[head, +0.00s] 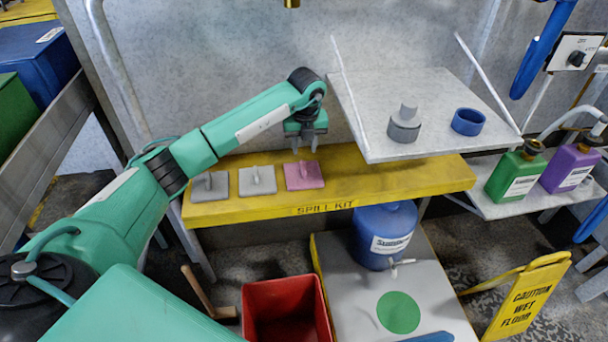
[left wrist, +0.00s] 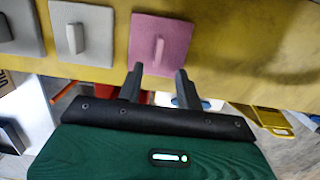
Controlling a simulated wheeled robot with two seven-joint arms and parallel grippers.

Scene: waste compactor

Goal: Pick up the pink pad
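The pink pad (head: 304,176) is a flat square with an upright tab on top. It lies on the yellow spill kit shelf (head: 375,184), to the right of two grey pads (head: 257,180). My left gripper (head: 304,146) is above the pink pad, fingers pointing down, open and empty. In the left wrist view the two fingers (left wrist: 158,80) are apart, and the pink pad (left wrist: 160,40) with its tab lies just beyond their tips. No contact with the tab shows. My right gripper is not seen.
A white hanging shelf (head: 440,135) with a grey stepped piece (head: 404,125) and a blue ring (head: 468,122) is to the right of my gripper. Green (head: 516,175) and purple (head: 573,165) bottles stand further right. A red bin (head: 287,310) and blue jug (head: 383,232) are below.

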